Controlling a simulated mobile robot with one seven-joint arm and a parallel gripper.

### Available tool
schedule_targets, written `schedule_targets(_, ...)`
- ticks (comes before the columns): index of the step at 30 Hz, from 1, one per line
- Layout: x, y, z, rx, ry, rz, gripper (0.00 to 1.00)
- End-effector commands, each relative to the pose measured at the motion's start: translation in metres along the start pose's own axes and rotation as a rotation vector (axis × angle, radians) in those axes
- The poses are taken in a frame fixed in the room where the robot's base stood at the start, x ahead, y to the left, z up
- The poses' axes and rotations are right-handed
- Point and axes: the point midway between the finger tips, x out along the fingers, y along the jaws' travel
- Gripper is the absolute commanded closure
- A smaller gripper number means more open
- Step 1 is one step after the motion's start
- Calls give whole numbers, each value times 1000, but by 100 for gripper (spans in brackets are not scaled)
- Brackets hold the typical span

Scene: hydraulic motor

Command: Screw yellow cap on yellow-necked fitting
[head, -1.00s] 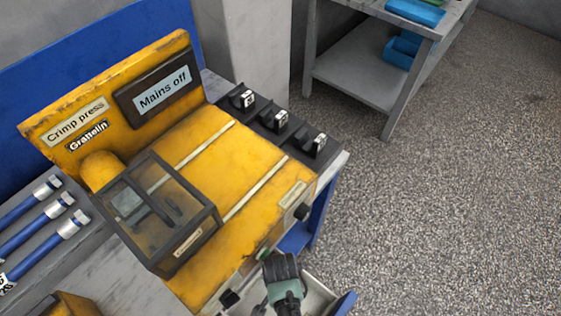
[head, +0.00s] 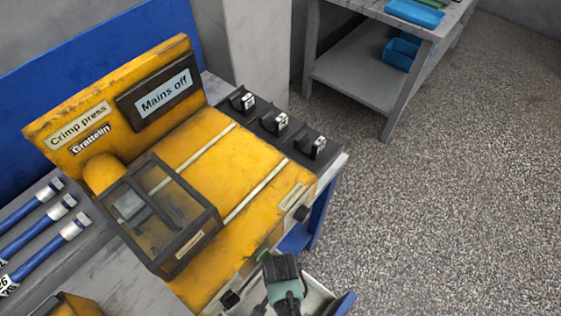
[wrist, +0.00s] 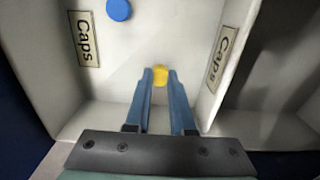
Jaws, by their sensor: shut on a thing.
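In the wrist view, my gripper (wrist: 160,82) is shut on a small yellow cap (wrist: 160,75), which shows between its two blue fingertips. The gripper and cap are over or inside a white bin (wrist: 125,60) labelled "Caps". I cannot tell whether the cap still touches the bin floor. In the head view only my dark wrist shows at the bottom, and the fingertips are hidden. The yellow-necked fitting cannot be made out in either view.
A blue cap (wrist: 119,9) lies in the same bin. The bin's walls stand close around my fingers. A yellow crimp press (head: 215,160) with a sign "Mains off" stands on the bench. Blue hoses (head: 45,225) lie at left. Open floor is at right.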

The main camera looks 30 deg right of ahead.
Motion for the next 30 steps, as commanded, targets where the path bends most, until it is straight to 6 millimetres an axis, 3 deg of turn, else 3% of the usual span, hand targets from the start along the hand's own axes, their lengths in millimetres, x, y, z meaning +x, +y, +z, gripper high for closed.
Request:
schedule_targets(24, -49, 0, 0, 0, 0, 0, 100)
schedule_targets(30, -52, 0, 0, 0, 0, 0, 100)
